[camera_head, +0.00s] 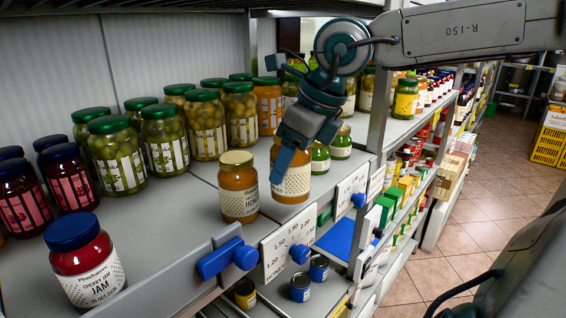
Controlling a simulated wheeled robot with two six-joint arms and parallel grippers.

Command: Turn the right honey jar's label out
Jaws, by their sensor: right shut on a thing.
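The right honey jar (293,186) stands upright near the shelf's front edge. Small print and line patterns show on its pale label; I cannot read a name there. My right gripper (284,163) reaches down over it from the upper right and is shut on it, with one blue finger across the jar's left front. The gripper hides the jar's top, and the other finger is not clear. The left honey jar (238,190), with a gold lid and part of the word HONEY showing, stands close beside it on the left. My left gripper is not in view.
Green-lidded jars (165,140) stand in rows behind and left. A cherry jam jar (84,262) stands at the front left. Small green-topped jars (320,158) stand right of the honey. Price cards (286,246) and blue clips line the edge. The front-middle shelf is bare.

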